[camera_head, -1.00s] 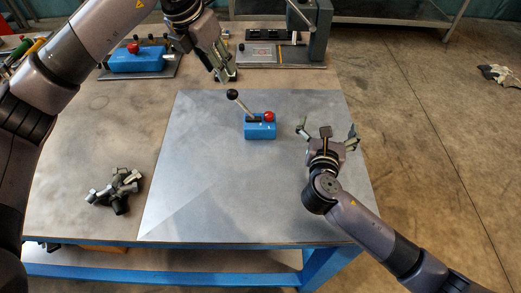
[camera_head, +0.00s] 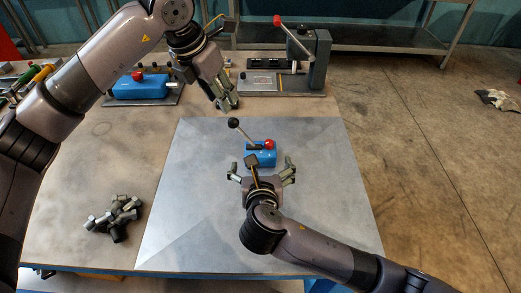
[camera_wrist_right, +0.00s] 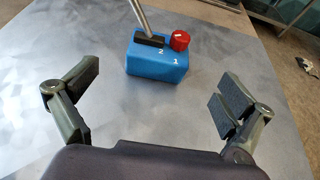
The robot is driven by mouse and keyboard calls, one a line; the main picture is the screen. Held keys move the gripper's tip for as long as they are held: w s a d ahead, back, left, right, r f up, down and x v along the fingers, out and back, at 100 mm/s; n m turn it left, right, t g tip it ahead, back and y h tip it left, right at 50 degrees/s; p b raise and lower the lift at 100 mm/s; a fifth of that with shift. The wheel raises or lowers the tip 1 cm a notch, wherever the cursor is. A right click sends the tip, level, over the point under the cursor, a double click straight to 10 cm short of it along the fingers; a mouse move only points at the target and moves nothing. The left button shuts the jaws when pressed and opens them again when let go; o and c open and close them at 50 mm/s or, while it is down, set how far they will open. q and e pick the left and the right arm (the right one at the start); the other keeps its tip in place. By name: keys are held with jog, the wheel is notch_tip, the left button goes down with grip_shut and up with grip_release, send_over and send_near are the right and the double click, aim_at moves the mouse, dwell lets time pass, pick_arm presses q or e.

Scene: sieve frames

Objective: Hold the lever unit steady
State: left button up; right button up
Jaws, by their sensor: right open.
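The lever unit (camera_head: 262,158) is a small blue box on the grey metal sheet. It has a red knob and a lever with a black ball (camera_head: 234,123) that leans up and to the left. My right gripper (camera_head: 262,170) is open just in front of the unit and hides part of its front. In the right wrist view the blue box (camera_wrist_right: 157,62) stands ahead, between the spread fingers but beyond them, not touched. Its top shows the marks 2 and 1. My left gripper (camera_head: 228,103) hangs above and behind the unit, near the lever's ball; its fingers look close together.
A larger blue unit (camera_head: 140,88) on a plate stands at the back left. A grey lever press (camera_head: 310,62) stands at the back right. Dark and silver fittings (camera_head: 115,215) lie at the left. The metal sheet (camera_head: 195,215) is otherwise clear.

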aim_at(260, 151)
jog(key=x, duration=1)
jog(key=shift+w+f, duration=0.1)
jog(key=shift+w, duration=0.3)
jog(key=c, duration=1.7)
jog(key=c, duration=0.3)
jog(key=shift+c, duration=0.2)
dwell(0.6)
